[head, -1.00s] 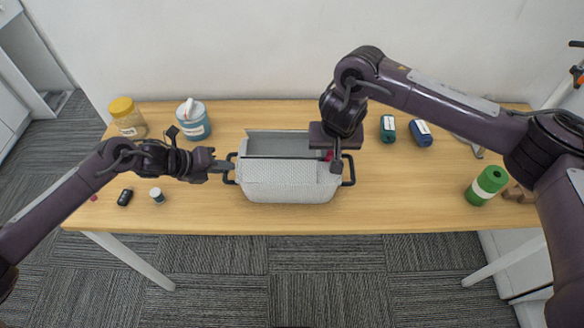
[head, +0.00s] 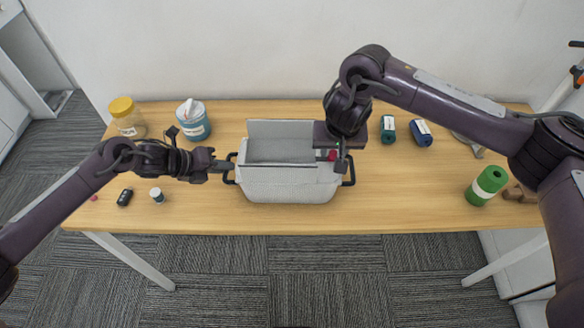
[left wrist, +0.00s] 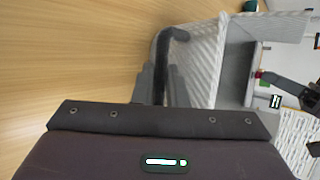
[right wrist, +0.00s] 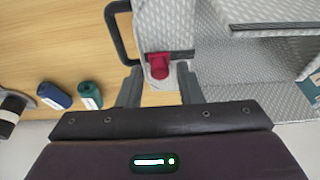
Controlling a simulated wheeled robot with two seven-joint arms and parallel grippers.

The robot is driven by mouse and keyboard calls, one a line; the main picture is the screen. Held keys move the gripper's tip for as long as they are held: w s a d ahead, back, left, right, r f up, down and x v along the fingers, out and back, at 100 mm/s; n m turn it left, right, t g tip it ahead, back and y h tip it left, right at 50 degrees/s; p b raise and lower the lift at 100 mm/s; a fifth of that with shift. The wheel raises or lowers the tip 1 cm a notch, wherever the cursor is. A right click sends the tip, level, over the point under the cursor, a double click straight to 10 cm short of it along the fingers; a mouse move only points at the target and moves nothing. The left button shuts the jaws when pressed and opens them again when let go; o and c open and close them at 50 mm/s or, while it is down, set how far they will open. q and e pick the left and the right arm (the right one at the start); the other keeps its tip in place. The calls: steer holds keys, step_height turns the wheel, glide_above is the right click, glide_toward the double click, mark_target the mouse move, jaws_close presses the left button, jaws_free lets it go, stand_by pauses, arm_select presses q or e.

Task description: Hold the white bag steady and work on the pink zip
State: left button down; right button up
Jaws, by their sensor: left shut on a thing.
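The white bag (head: 290,188) stands upright on the table with its lid (head: 281,129) raised at the back and its grey inside showing. My left gripper (head: 229,167) is shut on the bag's black left handle (left wrist: 165,62). The pink zip (head: 332,155) pull is at the bag's right end; in the right wrist view the pull (right wrist: 158,65) lies just ahead, between the spread fingertips. My right gripper (right wrist: 160,82) is open above that end, apart from the pull as far as I can tell. Its arm hides part of the bag's right back corner in the head view.
A yellow-lidded jar (head: 127,117) and a teal-labelled tub (head: 194,120) stand back left. A dark small item (head: 125,197) and a small jar (head: 157,195) lie front left. Table front is clear.

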steer(key=shift+v, duration=2.85)
steer(key=shift+f, duration=0.1)
arm_select(q)
steer(key=c, duration=1.4)
jaws_free()
steer(key=shift+o, duration=0.2)
